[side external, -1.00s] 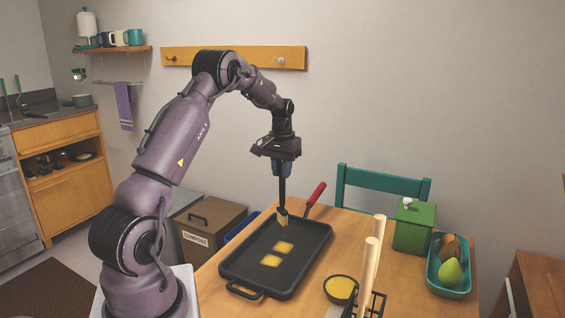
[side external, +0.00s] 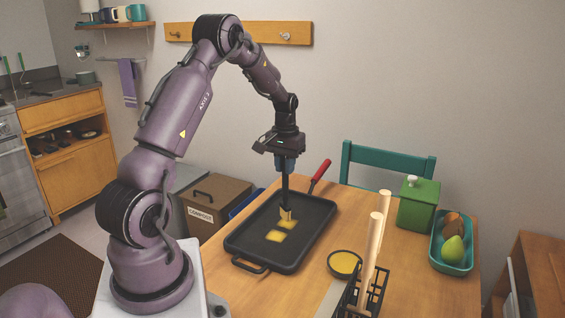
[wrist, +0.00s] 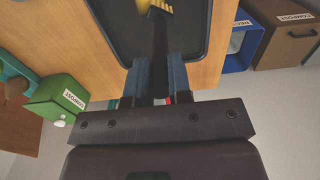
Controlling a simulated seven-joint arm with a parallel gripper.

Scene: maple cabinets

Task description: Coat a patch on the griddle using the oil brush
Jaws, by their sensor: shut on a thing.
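My gripper (side external: 286,163) points down over the griddle and is shut on the oil brush (side external: 285,190). The brush has a dark handle and pale yellow bristles, and hangs almost upright. Its tip is at the far yellow patch on the black griddle (side external: 252,232) and seems to touch it. A second yellow patch (side external: 275,236) lies nearer the front. In the wrist view the brush (wrist: 160,45) extends from between the fingers (wrist: 160,80), over the griddle (wrist: 197,45). A round dish of yellow oil (side external: 345,262) stands right of the griddle.
A black rack (side external: 372,297) with upright wooden rods (side external: 371,250) stands at the front right. A red handle (side external: 321,170) sticks up at the griddle's far end. A green canister (side external: 418,205) and a teal fruit tray (side external: 465,255) are to the right. Bare table lies between.

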